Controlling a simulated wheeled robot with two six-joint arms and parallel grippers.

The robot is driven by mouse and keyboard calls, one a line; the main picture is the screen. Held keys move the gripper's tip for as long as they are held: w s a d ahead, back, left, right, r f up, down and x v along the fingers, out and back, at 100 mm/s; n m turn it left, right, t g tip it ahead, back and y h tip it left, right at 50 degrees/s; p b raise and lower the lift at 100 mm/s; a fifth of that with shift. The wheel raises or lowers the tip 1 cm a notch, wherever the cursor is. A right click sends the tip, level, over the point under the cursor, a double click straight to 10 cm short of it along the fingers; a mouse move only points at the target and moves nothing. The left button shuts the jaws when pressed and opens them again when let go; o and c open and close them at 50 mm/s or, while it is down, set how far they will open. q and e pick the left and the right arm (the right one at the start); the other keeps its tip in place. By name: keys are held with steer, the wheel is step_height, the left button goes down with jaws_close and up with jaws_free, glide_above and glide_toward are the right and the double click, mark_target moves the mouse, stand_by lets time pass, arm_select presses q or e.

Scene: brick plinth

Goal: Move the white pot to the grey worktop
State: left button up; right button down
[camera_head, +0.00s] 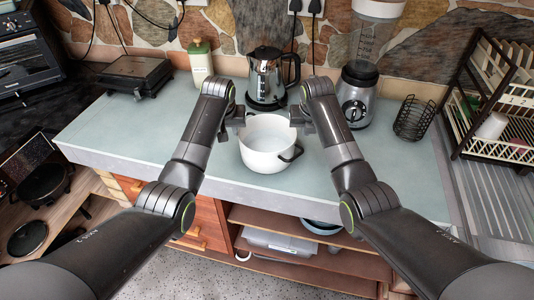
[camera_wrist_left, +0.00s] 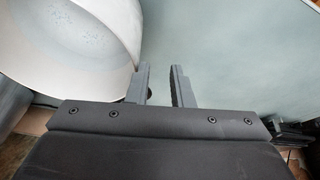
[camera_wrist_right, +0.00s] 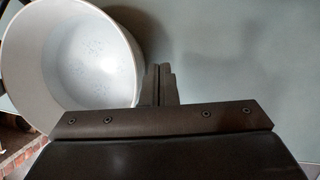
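The white pot (camera_head: 268,158) stands upright on the grey worktop (camera_head: 335,176), near its front edge. One dark handle shows on its right front side; the other side's handle is not clear. My left gripper (camera_head: 234,120) is at the pot's back left; in the left wrist view its fingers (camera_wrist_left: 160,86) are apart, with the pot wall (camera_wrist_left: 108,62) beside one finger. My right gripper (camera_head: 300,118) is at the pot's back right; in the right wrist view its fingers (camera_wrist_right: 160,84) are together with nothing seen between them, and the pot (camera_wrist_right: 88,60) is beside them.
A kettle (camera_head: 268,78) stands behind the pot, with a blender (camera_head: 357,95) and wire basket (camera_head: 413,118) to the right. A bottle (camera_head: 200,63) and black grill (camera_head: 134,74) are at the back left. A dish rack (camera_head: 495,100) stands far right. The worktop's left part is clear.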

steer(key=c, duration=1.8)
jaws_free()
steer(key=shift+w+f, duration=0.1)
steer(key=shift+f, duration=0.05)
arm_select(q)
steer(key=shift+a+f, duration=0.1)
arm_select(e)
steer(key=shift+o, duration=0.2)
arm_select(q)
steer(key=v, duration=1.2)
arm_select(e)
steer(key=v, duration=1.2)
steer(key=shift+d, duration=0.1)
